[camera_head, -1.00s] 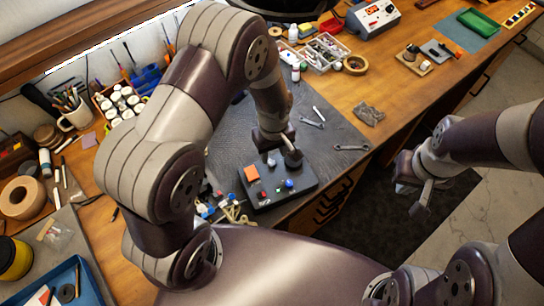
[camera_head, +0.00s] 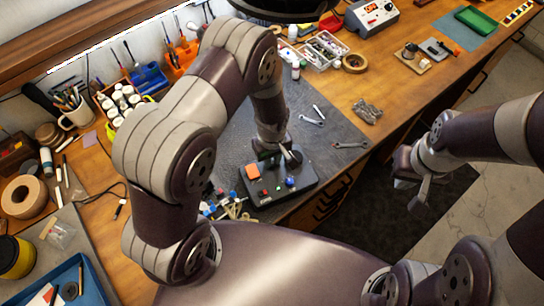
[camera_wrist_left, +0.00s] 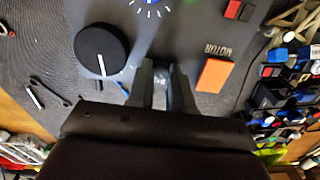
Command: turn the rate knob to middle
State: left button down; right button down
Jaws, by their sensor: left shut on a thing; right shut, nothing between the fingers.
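The dark control box (camera_head: 268,199) lies on the grey mat, with a blue knob (camera_head: 290,181) and an orange block-like switch (camera_head: 253,171). In the left wrist view a large black knob (camera_wrist_left: 88,42) has a white pointer line facing down the picture. The blue knob (camera_wrist_left: 152,2) is cut off at the top. The orange switch (camera_wrist_left: 214,75) sits right of the fingers, by the lettering "MOTOR". My left gripper (camera_wrist_left: 164,80) is between black knob and orange switch, shut on a small grey part, partly hidden. My right gripper (camera_head: 410,187) is shut and empty, off the table.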

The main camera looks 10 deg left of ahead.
pick_arm(q)
jog(key=m, duration=0.4)
jog(key=shift+m+b, duration=0.3)
jog(key=shift+b, duration=0.05)
jog(key=shift+m, duration=1.9)
jog(key=c, duration=1)
grip_release()
